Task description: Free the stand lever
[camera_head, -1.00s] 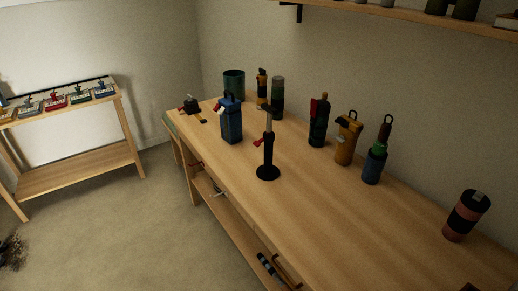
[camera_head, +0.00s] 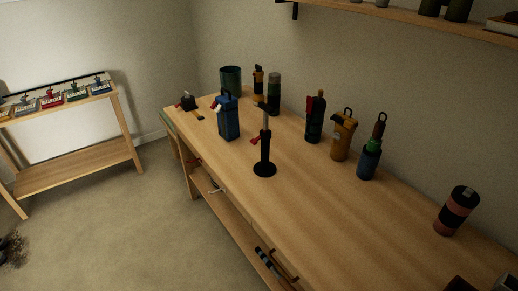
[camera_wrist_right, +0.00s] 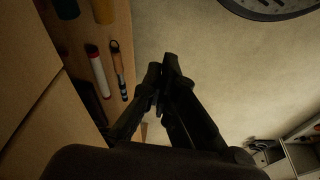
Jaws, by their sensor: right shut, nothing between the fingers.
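A black stand (camera_head: 264,152) with a round base stands upright on the workbench in the head view. A lighter post rises from its top. A small red lever (camera_head: 254,141) sticks out on the left side of its column. My right gripper (camera_wrist_right: 168,60) shows in the right wrist view with its dark fingers together and nothing between them. It is over the floor beside a wooden surface, and the stand is not in that view. My left gripper is not in view.
A blue canister (camera_head: 228,118) stands left of the stand on the workbench (camera_head: 310,200). A dark green bottle (camera_head: 315,118), a yellow bottle (camera_head: 343,135) and a blue-green bottle (camera_head: 370,158) stand to its right. The bench in front of them is clear. Dark shapes at the bottom right are unclear.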

